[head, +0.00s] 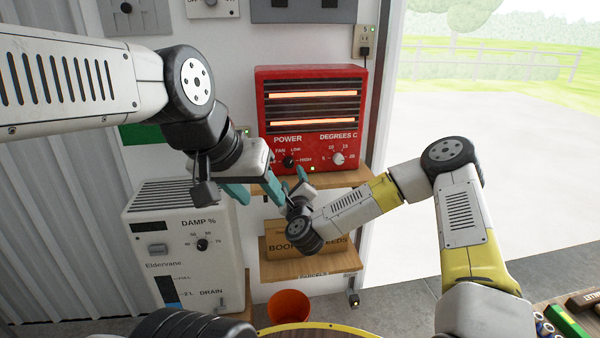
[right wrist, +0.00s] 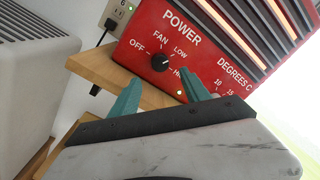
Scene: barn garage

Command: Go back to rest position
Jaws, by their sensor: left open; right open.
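My left gripper (head: 248,192) comes in from the left and hangs in front of the wall shelf, with a teal finger pointing down. It is open with nothing seen in it. My right gripper (head: 285,172) is just right of it, fingers pointing up toward the front of the red heater (head: 262,105). In the right wrist view its two teal fingers (right wrist: 160,95) are apart and empty, below the power knob (right wrist: 160,63). Whether they touch the heater cannot be told. The two grippers sit close together and partly overlap in the head view.
The heater's bars glow orange; it stands on a wooden shelf (head: 345,178). Below are a cardboard box (head: 345,246) and an orange bucket (head: 289,306). A white dehumidifier (head: 180,275) stands left. Tools lie at the bottom right. An open doorway is on the right.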

